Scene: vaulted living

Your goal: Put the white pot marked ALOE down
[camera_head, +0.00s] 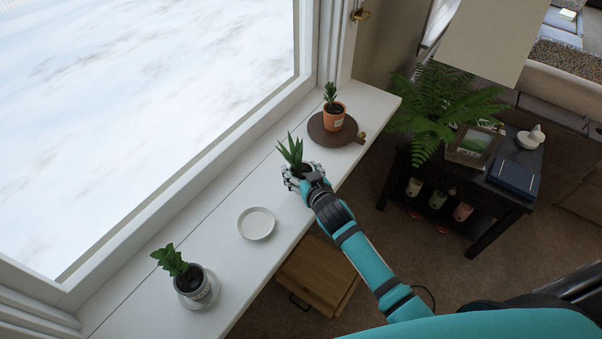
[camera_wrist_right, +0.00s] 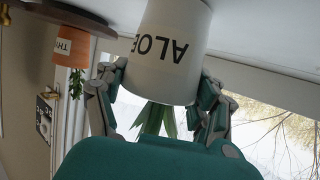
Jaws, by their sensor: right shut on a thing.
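The white pot marked ALOE (camera_wrist_right: 165,45) is held between the fingers of my right gripper (camera_wrist_right: 158,100), and its lettering shows upside down in the right wrist view. Spiky green leaves stick out of the pot. In the head view the aloe plant (camera_head: 292,151) and my right gripper (camera_head: 303,180) are over the white windowsill (camera_head: 227,212), between a round brown board and an empty white saucer. The pot is mostly hidden by the hand there. Its base is cut off in the wrist view, so I cannot tell whether it touches the sill. My left gripper is not in view.
The empty white saucer (camera_head: 256,223) lies on the sill. A potted plant (camera_head: 195,284) stands on a saucer at the near end. A terracotta pot (camera_head: 334,116) stands on the brown board (camera_head: 318,132). A dark side table (camera_head: 478,205) with a fern is at right.

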